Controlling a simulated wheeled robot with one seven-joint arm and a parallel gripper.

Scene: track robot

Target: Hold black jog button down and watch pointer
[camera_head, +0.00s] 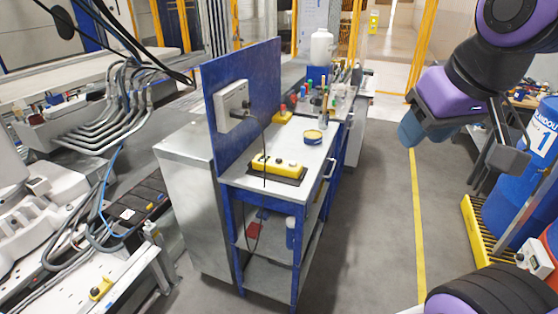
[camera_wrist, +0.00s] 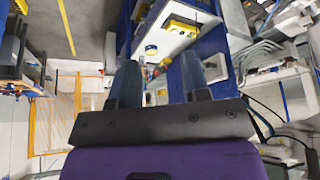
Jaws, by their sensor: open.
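A yellow control box (camera_head: 278,166) lies on a dark mat on the grey top of a blue trolley (camera_head: 238,177). Small buttons show on its top, some dark and some pale, but I cannot tell which is the black jog button. The box also shows near the top of the wrist view (camera_wrist: 184,24). A thin black cable hangs in front of it. No pointer can be made out in either view. My gripper (camera_head: 455,148) is open and empty, raised well to the right of the trolley. Its two blue fingers (camera_wrist: 160,80) stand apart in the wrist view.
A blue upright panel (camera_head: 262,75) with a grey box (camera_head: 231,105) edges the trolley's left side. A blue drum (camera_head: 510,200) and yellow grating (camera_head: 478,232) are at right. Floor between is clear.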

